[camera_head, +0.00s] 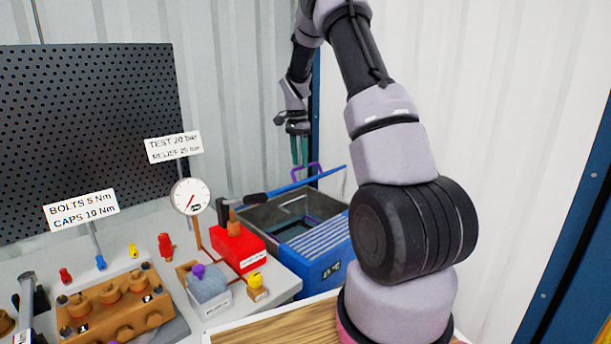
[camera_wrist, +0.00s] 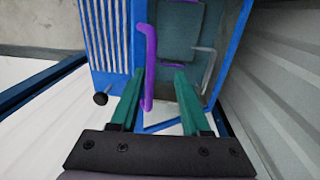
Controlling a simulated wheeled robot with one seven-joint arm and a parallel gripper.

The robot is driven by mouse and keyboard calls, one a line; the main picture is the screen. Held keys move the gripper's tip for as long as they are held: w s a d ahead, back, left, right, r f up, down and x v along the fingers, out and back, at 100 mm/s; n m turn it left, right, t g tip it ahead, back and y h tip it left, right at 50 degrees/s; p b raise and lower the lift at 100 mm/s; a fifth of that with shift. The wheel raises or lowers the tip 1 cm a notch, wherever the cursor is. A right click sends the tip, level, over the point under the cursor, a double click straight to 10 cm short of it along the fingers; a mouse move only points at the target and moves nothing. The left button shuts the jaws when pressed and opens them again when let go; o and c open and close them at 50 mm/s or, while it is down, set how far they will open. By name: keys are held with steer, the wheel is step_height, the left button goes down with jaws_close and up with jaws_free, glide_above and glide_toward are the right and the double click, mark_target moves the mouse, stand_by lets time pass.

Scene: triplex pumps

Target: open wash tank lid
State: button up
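The blue wash tank (camera_head: 325,280) stands at the right end of the bench, with a slatted section at its front. A grey basin shows behind the slats, below a thin blue strip, apparently the lid edge (camera_head: 325,175). I cannot tell the lid's exact angle. A purple handle (camera_head: 308,170) rises above that strip. My gripper (camera_head: 300,151) points down just above the handle, its teal fingers apart. In the wrist view, the purple handle (camera_wrist: 150,65) lies between the open fingers of my gripper (camera_wrist: 160,75), nearer the left one. No grip on it shows.
A red box (camera_head: 238,250), with a dark-headed tool above it, and a pressure gauge (camera_head: 191,196) stand left of the tank. A pegboard (camera_head: 90,130) is behind the bench. A corrugated wall (camera_wrist: 285,80) is close beside the tank. A wooden block with fittings (camera_head: 115,305) lies front left.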

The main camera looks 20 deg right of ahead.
steer(key=shift+s+d+f, duration=0.3)
steer(key=shift+s+f, duration=0.6)
steer(key=shift+f, duration=0.05)
steer(key=shift+s+d+f, duration=0.3)
steer(key=shift+s+f, duration=0.55)
steer(key=shift+f, duration=0.1)
